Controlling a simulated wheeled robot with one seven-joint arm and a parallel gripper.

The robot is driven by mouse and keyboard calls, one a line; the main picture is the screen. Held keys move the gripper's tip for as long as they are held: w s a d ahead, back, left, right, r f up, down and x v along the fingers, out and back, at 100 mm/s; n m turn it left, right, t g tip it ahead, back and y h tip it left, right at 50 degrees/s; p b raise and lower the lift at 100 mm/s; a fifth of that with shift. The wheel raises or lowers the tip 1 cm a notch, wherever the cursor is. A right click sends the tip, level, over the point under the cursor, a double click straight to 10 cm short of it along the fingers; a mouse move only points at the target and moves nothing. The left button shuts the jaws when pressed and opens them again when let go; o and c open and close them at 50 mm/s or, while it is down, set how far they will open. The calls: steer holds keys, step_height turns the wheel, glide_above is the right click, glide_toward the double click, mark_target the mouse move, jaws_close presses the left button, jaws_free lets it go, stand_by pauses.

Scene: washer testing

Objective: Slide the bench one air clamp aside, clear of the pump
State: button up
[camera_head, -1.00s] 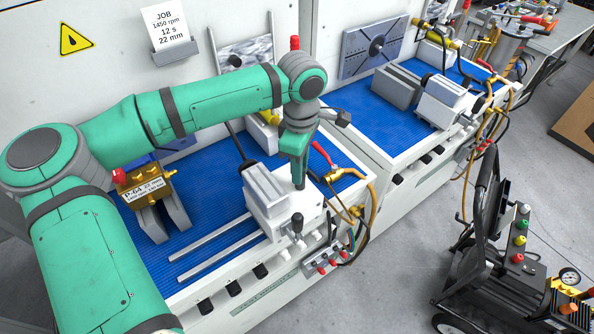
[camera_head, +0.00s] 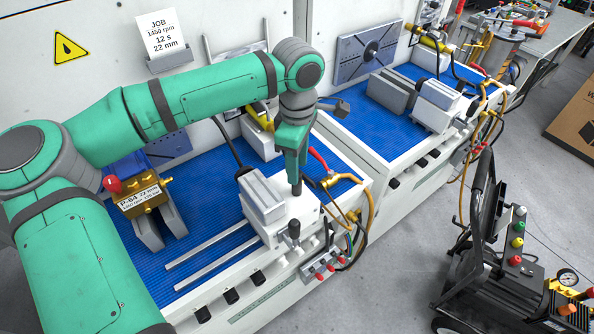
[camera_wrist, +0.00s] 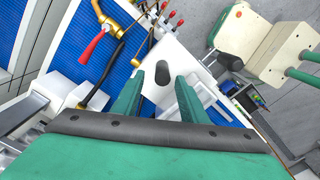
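The bench one air clamp (camera_head: 280,212) is a white block with a grey ribbed jaw, standing at the right end of two metal rails. The brass pump (camera_head: 140,198), labelled P-64, sits on a grey V-shaped support to its left, with blue mat between them. My gripper (camera_head: 296,180) points down over the clamp, at its dark upright post. In the wrist view my gripper (camera_wrist: 160,78) has its green fingers apart, with the dark post (camera_wrist: 162,74) showing in the gap near the tips. I cannot tell how deep the post is between them.
A red-handled valve (camera_head: 319,160) and yellow hoses stand close right of the clamp. A black knob lever (camera_head: 294,230) is at its front. A second bench with its own clamp (camera_head: 438,104) is behind right. A black cart (camera_head: 510,265) stands at the right.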

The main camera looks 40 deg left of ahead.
step_height(320, 180, up, 7)
steer(key=shift+r, duration=0.2)
steer(key=shift+a, duration=0.1)
stand_by(0.9)
